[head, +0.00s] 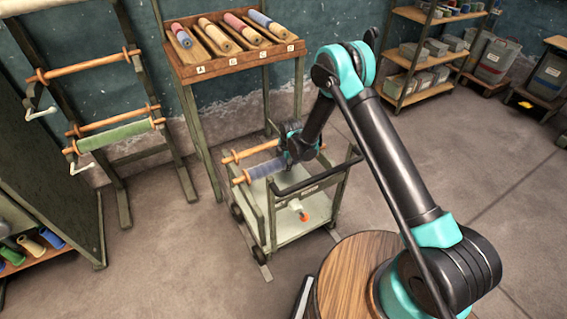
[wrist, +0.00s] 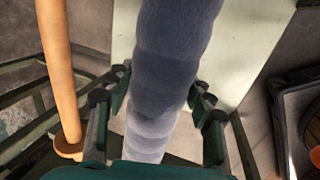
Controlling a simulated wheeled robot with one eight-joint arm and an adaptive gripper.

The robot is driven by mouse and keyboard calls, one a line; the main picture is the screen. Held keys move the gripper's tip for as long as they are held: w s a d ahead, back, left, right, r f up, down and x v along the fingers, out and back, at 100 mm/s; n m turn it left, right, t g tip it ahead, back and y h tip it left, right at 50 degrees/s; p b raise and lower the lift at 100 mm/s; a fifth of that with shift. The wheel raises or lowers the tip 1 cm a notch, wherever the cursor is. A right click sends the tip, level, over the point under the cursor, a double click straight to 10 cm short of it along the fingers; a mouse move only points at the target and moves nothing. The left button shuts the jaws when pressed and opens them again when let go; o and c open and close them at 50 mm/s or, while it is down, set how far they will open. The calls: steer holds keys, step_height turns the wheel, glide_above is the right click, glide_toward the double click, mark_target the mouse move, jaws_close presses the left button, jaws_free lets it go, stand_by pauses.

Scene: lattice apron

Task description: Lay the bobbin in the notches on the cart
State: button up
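The bobbin, wound with blue-grey thread (head: 264,169) and with wooden ends, lies across the upper part of the pale cart (head: 296,231). My gripper (head: 292,152) is over the cart, at the bobbin's right part. In the wrist view the bobbin (wrist: 178,35) runs between my two fingers (wrist: 160,95), whose pads appear to touch it on both sides. The notches are hidden, so I cannot tell whether the bobbin rests in them or hangs just above. A bare wooden rod (head: 252,151) lies behind the bobbin; it also shows in the wrist view (wrist: 56,65).
A rack (head: 237,61) with several coloured bobbins stands behind the cart. A frame at left (head: 182,150) carries rods and a green roll. The cart's black handle (head: 322,175) is at its right. A round wooden top (head: 350,275) is in front. Floor left of the cart is clear.

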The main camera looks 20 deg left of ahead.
steer(key=o, duration=0.5)
steer(key=v, duration=1.2)
steer(key=shift+d, duration=0.1)
